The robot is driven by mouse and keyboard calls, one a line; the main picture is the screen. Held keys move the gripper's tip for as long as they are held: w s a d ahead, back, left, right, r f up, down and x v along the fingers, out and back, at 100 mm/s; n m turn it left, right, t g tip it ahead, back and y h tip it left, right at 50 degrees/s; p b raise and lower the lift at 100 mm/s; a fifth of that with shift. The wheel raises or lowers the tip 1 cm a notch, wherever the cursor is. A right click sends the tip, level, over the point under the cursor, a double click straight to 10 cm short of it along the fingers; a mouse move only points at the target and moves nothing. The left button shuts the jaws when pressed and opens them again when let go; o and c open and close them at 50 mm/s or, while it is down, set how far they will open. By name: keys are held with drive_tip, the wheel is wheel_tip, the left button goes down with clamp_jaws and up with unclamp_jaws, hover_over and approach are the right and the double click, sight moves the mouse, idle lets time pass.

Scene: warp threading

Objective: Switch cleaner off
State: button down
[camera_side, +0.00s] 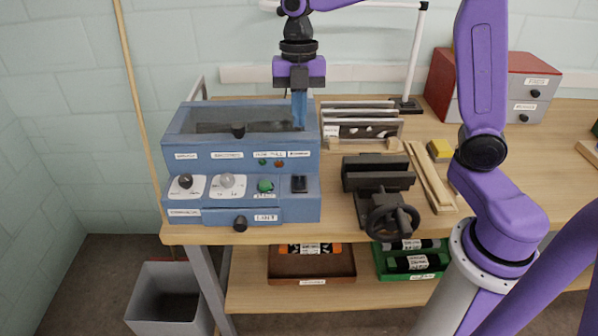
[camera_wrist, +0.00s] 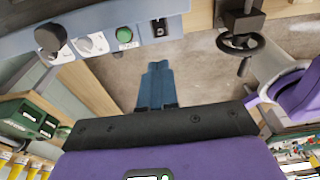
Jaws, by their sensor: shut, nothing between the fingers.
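The cleaner (camera_side: 190,146) is a blue box with an open tank on top and a stepped front panel, at the left end of the bench. Its panel carries a black rocker switch (camera_side: 299,184) at the right, a green button (camera_side: 265,186), a white dial (camera_side: 227,181) and a black knob (camera_side: 185,181). The switch (camera_wrist: 160,27) and green button (camera_wrist: 124,35) also show at the top of the wrist view. My gripper (camera_side: 299,128) has blue fingers, shut and empty, pointing down by the tank's right end in the side view; its exact depth is unclear. The switch's position is too small to read.
A black vise (camera_side: 378,172) with a handwheel stands right of the cleaner. A wooden rack (camera_side: 361,122) of panels is behind it. A small drawer knob (camera_side: 240,224) juts from the cleaner's lower front. A grey bin (camera_side: 168,300) stands on the floor.

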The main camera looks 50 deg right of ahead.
sight(299, 185)
drive_tip(key=shift+f, duration=0.1)
idle(0.3)
drive_tip(key=f, duration=0.4)
drive_tip(key=s+a+f, duration=0.1)
drive_tip(key=f, duration=0.8)
drive_tip(key=shift+s+a+f, duration=0.15)
drive_tip(key=shift+a+f, duration=0.05)
drive_tip(key=shift+f, duration=0.15)
